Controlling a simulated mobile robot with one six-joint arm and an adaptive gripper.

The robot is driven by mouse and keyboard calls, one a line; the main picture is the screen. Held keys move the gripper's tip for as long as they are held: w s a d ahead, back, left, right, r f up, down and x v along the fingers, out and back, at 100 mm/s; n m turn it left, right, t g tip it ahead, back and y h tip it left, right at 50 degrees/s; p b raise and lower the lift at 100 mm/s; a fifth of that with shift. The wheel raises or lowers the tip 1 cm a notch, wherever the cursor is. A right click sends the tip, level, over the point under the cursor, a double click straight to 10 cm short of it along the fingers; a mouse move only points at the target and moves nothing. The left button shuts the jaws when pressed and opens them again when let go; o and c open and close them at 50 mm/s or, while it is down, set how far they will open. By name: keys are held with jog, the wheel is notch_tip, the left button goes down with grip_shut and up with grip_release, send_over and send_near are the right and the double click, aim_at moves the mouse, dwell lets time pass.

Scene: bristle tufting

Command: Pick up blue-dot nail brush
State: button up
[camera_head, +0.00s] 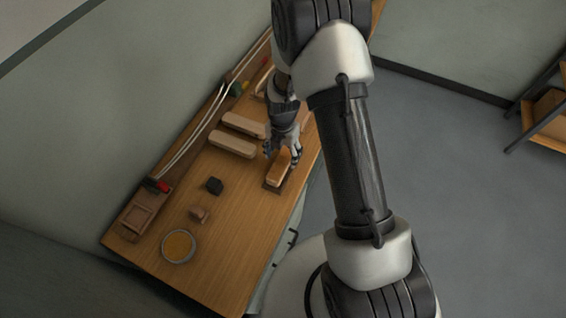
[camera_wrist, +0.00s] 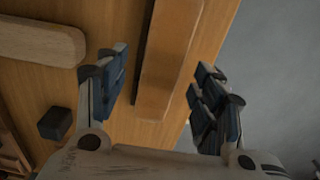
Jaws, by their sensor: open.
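No blue dot or bristles can be made out on the block. I cannot tell whether this is the blue-dot nail brush.
Two longer pale wooden blocks (camera_head: 232,144) lie left of my gripper. A dark small block (camera_head: 214,185), a brown piece (camera_head: 198,214), a round bowl (camera_head: 179,246) and a wooden tray (camera_head: 146,211) stand on the wooden table (camera_head: 232,260). Long pale rods lie along the wall.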

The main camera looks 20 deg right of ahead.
aim_at(283, 160)
notch_tip(283, 160, down, 5)
jog(key=shift+s+r+b, duration=0.1)
jog(key=shift+r+b, duration=0.05)
jog(key=shift+b, duration=0.55)
jog(key=shift+c, duration=0.4)
jog(key=c, duration=1.2)
